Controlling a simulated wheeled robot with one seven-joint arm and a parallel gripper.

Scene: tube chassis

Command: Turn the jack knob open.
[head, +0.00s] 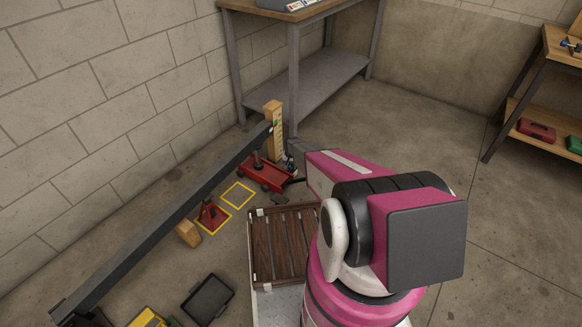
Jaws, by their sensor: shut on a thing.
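The red floor jack (262,173) stands on the concrete floor left of my arm, under the long dark tube (170,215). Its dark saddle post (257,160) points up toward the tube. My gripper (291,167) is at the jack's right end, small and partly hidden by my pink arm. It is shut at the jack's knob end. The knob itself is too small and covered to make out, so its turn cannot be told.
A wooden post (273,125) stands behind the jack. A red jack stand (211,216) and a wooden block (188,233) are to the left, near a yellow floor square (238,194). A workbench (300,85) stands behind. Open floor lies to the right.

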